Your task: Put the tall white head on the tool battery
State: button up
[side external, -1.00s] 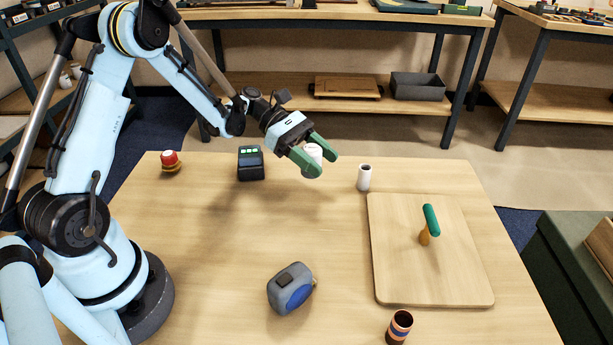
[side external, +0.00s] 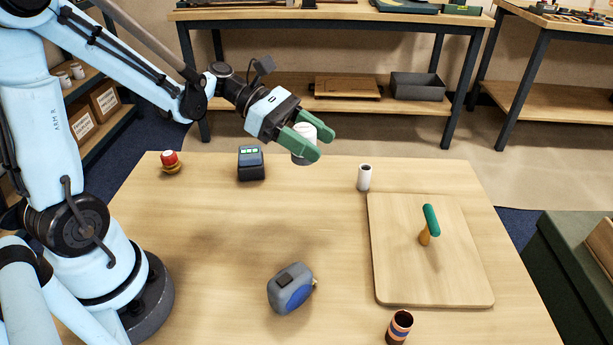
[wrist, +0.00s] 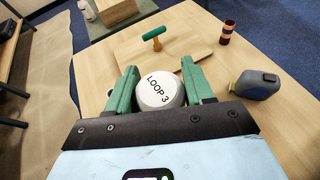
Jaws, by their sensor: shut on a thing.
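My gripper (side external: 320,146) is shut on a white head (side external: 306,130), held up in the air above the back of the table. In the wrist view the head's round top (wrist: 160,90) reads "LOOP 3" and sits between the two green fingers. Part of its side is hidden by a finger in the side view. The tool battery (side external: 251,163), a dark block with green lights on its face, stands on the table at the back, left of and lower in the picture than my gripper. The head and battery are apart.
A white open tube (side external: 364,177) stands right of the gripper. A wooden board (side external: 400,285) carries a green-topped T-shaped piece (side external: 430,222). A tape measure (side external: 291,289), a copper tube with bands (side external: 399,327) and a red-topped button (side external: 170,161) are on the table. The table's middle is clear.

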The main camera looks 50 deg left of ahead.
jog(key=a+r+n+t, duration=0.1)
jog(key=a, duration=0.1)
jog(key=s+a+r+n+t+y, duration=0.1)
jog(key=a, duration=0.1)
jog(key=s+a+r+n+t+y, duration=0.1)
jog(key=a, duration=0.2)
jog(key=shift+s+r, duration=0.15)
jog(key=shift+r, duration=0.05)
send_over(256, 152)
notch_tip(256, 152, down, 7)
jog(key=shift+a+r, duration=0.1)
jog(key=shift+t, duration=0.3)
jog(key=shift+f, duration=2.05)
jog(key=shift+f, duration=0.15)
jog(key=o, duration=1.1)
